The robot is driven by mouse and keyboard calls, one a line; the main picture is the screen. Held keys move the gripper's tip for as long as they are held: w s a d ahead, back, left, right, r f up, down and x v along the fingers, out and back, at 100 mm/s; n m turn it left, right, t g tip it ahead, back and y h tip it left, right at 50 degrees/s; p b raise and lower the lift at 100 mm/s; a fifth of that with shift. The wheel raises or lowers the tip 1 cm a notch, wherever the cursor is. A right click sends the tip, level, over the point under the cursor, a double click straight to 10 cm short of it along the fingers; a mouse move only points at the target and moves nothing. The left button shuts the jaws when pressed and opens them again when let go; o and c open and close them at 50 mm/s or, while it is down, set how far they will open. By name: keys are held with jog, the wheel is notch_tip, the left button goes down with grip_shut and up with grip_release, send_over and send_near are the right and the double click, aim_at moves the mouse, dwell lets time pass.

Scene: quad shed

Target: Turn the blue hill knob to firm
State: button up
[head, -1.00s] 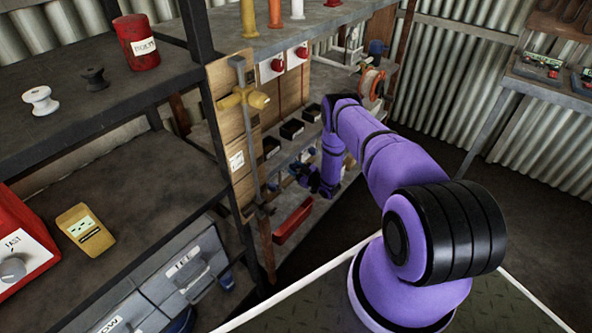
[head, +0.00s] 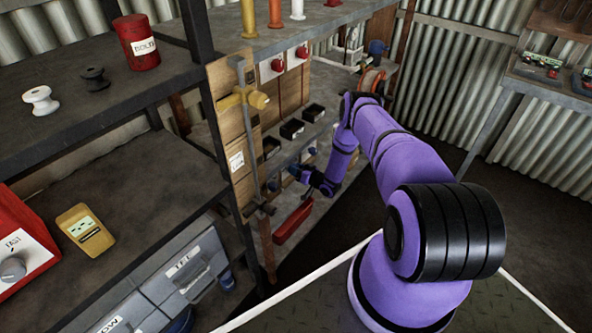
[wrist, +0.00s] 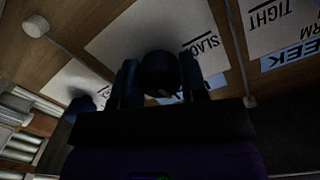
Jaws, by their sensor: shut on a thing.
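A dark blue knob (wrist: 160,72) sits on a pale label plate (wrist: 115,45) in the wrist view. My gripper (wrist: 159,85) has one finger on each side of this knob and is shut on it. The plate reads SLACK, upside down in this view. Its blue name strip (wrist: 178,97) is mostly covered by my fingers, so I cannot read the knob's name or its exact pointing. A second dark knob (wrist: 80,104) is at lower left. In the head view my gripper (head: 303,174) is at the wooden panel among small blue knobs.
Another plate (wrist: 290,40) at right shows TIGHT, FIRM and a partly cut name ending in EEK. Black bins (head: 292,129) sit above the knobs.

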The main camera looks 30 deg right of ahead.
jog(key=shift+m, duration=0.3)
dwell(0.4)
jog(key=o, duration=0.9)
jog(key=v, duration=1.1)
jog(key=shift+f, duration=0.1)
